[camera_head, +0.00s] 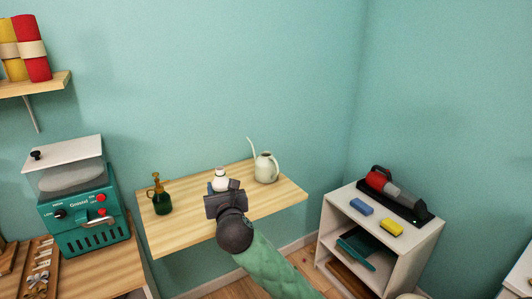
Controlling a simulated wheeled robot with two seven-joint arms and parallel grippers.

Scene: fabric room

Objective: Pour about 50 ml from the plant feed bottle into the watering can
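The cream watering can (265,168) stands upright on the wooden wall table, its long thin spout rising to the left. A white bottle (221,174), likely the plant feed bottle, is left of the can, with only its upper part showing. My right gripper (224,192) is in front of this bottle and hides its lower part. I cannot tell whether its fingers are around the bottle or only near it. My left gripper is not in view.
A dark green bottle with an amber pump top (161,198) stands on the left of the table (285,197). The table's right end is clear. A teal machine (88,222) stands at left; a white shelf (405,244) with a handheld vacuum (388,188) stands at right.

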